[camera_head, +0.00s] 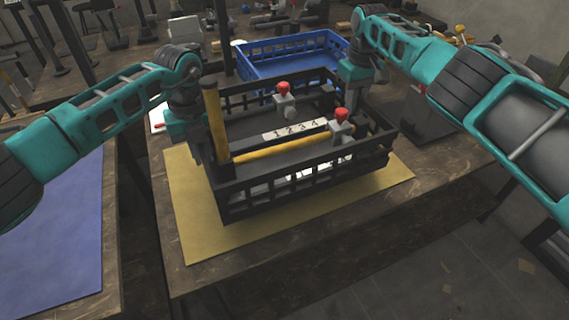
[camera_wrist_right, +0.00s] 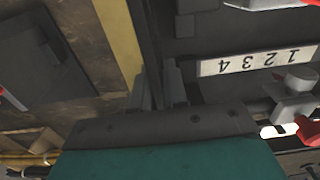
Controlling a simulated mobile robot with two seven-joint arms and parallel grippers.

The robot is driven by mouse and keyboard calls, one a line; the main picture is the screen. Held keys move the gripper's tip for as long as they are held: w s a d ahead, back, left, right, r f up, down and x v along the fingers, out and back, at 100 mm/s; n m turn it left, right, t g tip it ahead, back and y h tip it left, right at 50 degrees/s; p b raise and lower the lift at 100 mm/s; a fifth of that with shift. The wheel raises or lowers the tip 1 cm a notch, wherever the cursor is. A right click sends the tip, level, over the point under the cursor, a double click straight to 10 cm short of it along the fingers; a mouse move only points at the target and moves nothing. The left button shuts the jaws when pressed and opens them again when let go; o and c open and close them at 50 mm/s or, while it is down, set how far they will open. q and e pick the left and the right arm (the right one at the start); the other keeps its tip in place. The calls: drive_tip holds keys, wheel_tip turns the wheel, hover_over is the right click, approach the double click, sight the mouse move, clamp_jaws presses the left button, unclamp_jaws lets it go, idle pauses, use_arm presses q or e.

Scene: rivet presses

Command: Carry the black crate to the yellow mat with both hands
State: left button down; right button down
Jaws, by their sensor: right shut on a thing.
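The black crate (camera_head: 305,178) is over the yellow mat (camera_head: 190,225), roughly level; whether its base touches the mat I cannot tell. It holds two grey pieces with red knobs (camera_head: 341,122) and a strip labelled 1 2 3 4 (camera_head: 295,129). My right gripper (camera_wrist_right: 162,88) is shut on the crate's side wall; the wall runs between its fingers in the wrist view, with the mat (camera_wrist_right: 120,40) beside it. My left gripper (camera_head: 200,145) is at the crate's left end, its fingertips not clearly visible.
A blue crate (camera_head: 290,58) stands just behind the black one. A blue mat (camera_head: 60,235) lies on the separate table at left, across a gap. A grey box-like thing (camera_head: 425,115) stands at the right on the wooden table (camera_head: 205,275). The table's front edge is clear.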

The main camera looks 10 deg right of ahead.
use_arm(q)
drive_tip(key=shift+f, duration=0.1)
idle(0.5)
